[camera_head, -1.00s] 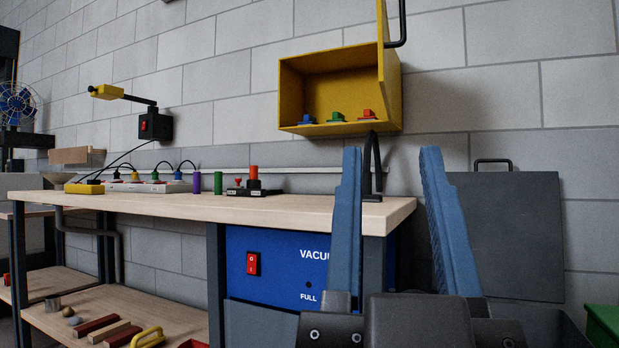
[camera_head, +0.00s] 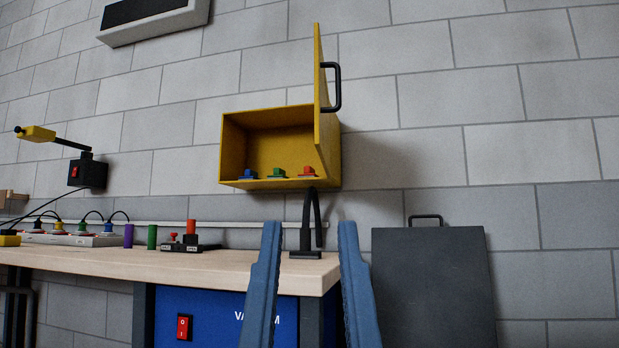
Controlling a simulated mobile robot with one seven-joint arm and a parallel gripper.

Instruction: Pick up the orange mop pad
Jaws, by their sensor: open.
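An orange-red piece (camera_head: 308,172), which appears to be the orange mop pad, sits at the right end of the floor of an open yellow wall cabinet (camera_head: 232,150). A green piece (camera_head: 278,173) and a blue piece (camera_head: 246,175) of similar shape sit to its left. My gripper (camera_head: 309,228) points up at the bottom middle of the view. Its two blue fingers are apart with nothing held between them. The fingertips appear below the cabinet in the picture, near the bench's right end. The gripper's base is out of view.
The cabinet's raised door (camera_head: 318,75) with a black handle (camera_head: 333,87) stands above its right side. A black hooked fitting (camera_head: 306,235) stands on the wooden bench (camera_head: 240,262) between the fingers. A dark panel (camera_head: 433,285) leans at the right.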

